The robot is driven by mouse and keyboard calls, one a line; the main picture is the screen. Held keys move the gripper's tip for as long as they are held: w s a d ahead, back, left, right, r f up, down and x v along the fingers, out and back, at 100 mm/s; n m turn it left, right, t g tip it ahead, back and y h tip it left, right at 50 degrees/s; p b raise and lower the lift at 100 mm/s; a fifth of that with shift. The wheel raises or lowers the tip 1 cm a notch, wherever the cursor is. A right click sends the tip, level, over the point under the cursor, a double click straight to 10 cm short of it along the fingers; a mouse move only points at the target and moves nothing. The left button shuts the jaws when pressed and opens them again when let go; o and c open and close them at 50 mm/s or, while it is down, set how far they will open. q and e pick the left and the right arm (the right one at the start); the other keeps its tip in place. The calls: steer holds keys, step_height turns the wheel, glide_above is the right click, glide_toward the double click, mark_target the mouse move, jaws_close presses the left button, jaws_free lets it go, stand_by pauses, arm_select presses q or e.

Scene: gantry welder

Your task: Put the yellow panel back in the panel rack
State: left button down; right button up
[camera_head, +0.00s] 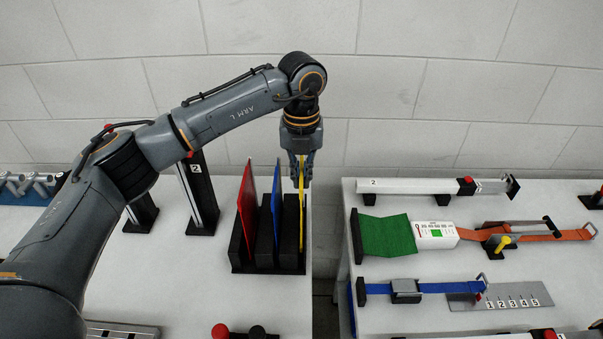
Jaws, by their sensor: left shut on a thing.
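The thin yellow panel (302,212) stands upright, seen nearly edge-on, at the right end of the black panel rack (265,268). My left gripper (300,182) points down from above and is shut on the panel's upper part. The panel's lower edge is down at the rack's rightmost blocks; I cannot tell whether it rests on the slot's bottom. A red panel (247,213) and a blue panel (277,205) stand in the rack to the left of it. My right gripper is not in view.
A gap separates the rack's table (190,275) from the right table (400,320), which holds a green mat (388,236), a blue strap (445,288) and other fixtures. Black posts (200,195) stand left of the rack. A red knob (221,331) is at the front.

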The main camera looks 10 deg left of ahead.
arm_select(q)
steer(key=shift+f+b, duration=1.3)
steer(key=shift+f, duration=0.6)
steer(key=c, duration=1.4)
jaws_free()
steer(key=shift+r, duration=0.1)
